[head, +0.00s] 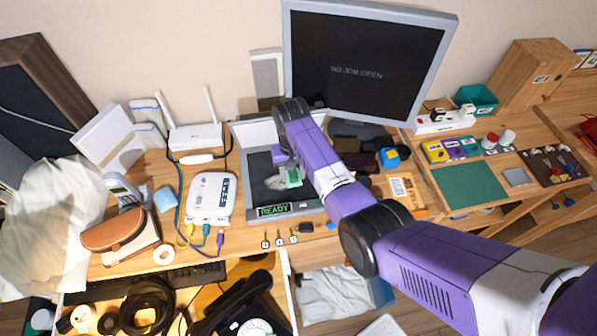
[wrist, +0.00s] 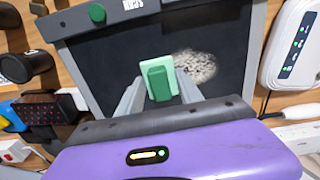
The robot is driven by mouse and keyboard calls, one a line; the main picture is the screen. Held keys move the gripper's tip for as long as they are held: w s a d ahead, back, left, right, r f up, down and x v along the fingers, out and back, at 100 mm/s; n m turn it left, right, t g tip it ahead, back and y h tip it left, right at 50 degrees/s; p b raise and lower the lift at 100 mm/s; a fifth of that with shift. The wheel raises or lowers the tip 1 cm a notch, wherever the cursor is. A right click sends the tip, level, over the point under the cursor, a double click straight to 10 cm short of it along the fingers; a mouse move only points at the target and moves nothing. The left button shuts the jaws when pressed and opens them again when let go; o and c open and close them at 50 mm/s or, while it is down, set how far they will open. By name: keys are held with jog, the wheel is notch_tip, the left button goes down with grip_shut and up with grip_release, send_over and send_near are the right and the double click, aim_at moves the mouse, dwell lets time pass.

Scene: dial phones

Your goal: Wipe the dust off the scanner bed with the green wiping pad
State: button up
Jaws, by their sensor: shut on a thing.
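The scanner bed (wrist: 112,65) is a dark flat panel in a grey frame. In the head view the scanner (head: 262,200) stands mid-desk, its front display reading READY. A pale speckled dust patch (wrist: 195,66) lies on the bed, just right of the pad in the wrist view. The green wiping pad (wrist: 158,78) has a darker green grip block on a light green base. My gripper (wrist: 155,92) is shut on its grip block, over the bed. In the head view the pad (head: 292,177) shows beside my gripper; I cannot tell whether it touches the bed.
A white router (head: 212,196) with cables stands left of the scanner. A monitor (head: 368,60) stands behind. Small keys (head: 280,238) lie in front of the scanner. A brown case (head: 120,228) is at the left. A green mat (head: 468,187) lies at the right.

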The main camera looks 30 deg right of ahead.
aim_at(278, 180)
jog(key=shift+w+a, duration=0.35)
jog(key=shift+a, duration=0.45)
jog(key=shift+w+a+b, duration=0.4)
jog(key=shift+w+a, duration=0.05)
jog(key=shift+a, duration=0.6)
jog(key=shift+w+a+b, duration=0.4)
jog(key=shift+a, duration=0.65)
jog(key=shift+w+a+b, duration=0.4)
jog(key=shift+w+a, duration=0.05)
jog(key=shift+a, duration=0.6)
jog(key=shift+w+f+b, duration=0.1)
jog(key=shift+w+b, duration=0.2)
jog(key=shift+b, duration=0.1)
jog(key=shift+s+d+p, duration=0.2)
jog(key=shift+d+p, duration=0.25)
jog(key=shift+d, duration=0.1)
jog(key=shift+s+d+f+p, duration=0.1)
jog(key=shift+s+d+p, duration=0.2)
jog(key=shift+d, duration=0.35)
jog(key=shift+s+d+p, duration=0.3)
jog(key=shift+d, duration=0.35)
